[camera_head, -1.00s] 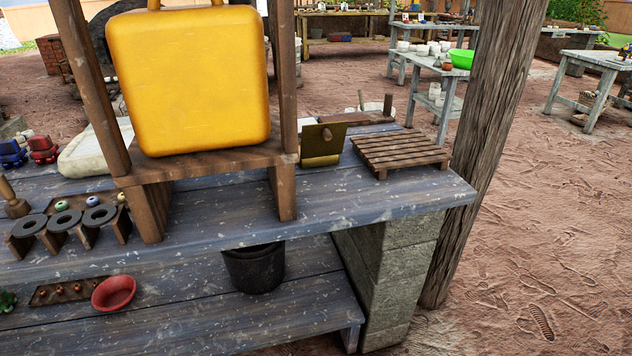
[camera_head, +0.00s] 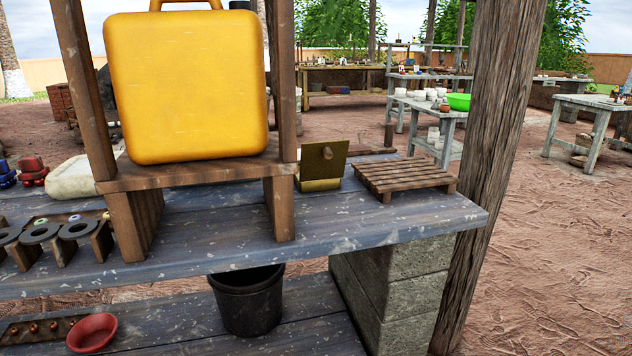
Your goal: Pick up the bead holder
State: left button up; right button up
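Two things could be the bead holder, and I cannot tell which it is. One is a brown strip (camera_head: 38,329) with several small orange-brown knobs, on the lower shelf at the far left, beside a red bowl (camera_head: 92,333). The other is a brown board (camera_head: 92,214) with small round pale and coloured beads, on the bench top at the left. It is partly hidden behind a dark rack with ring-shaped tops (camera_head: 42,234). Neither of my grippers shows in the head view.
A yellow jerrycan (camera_head: 186,88) stands on a wooden stand (camera_head: 195,172) on the grey bench (camera_head: 360,226). A slatted wooden board (camera_head: 405,176) lies at the right end. A black bucket (camera_head: 247,300) is below. A thick post (camera_head: 490,150) rises at the right; open dirt lies beyond.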

aim_at(33, 170)
jog(key=u, duration=1.4)
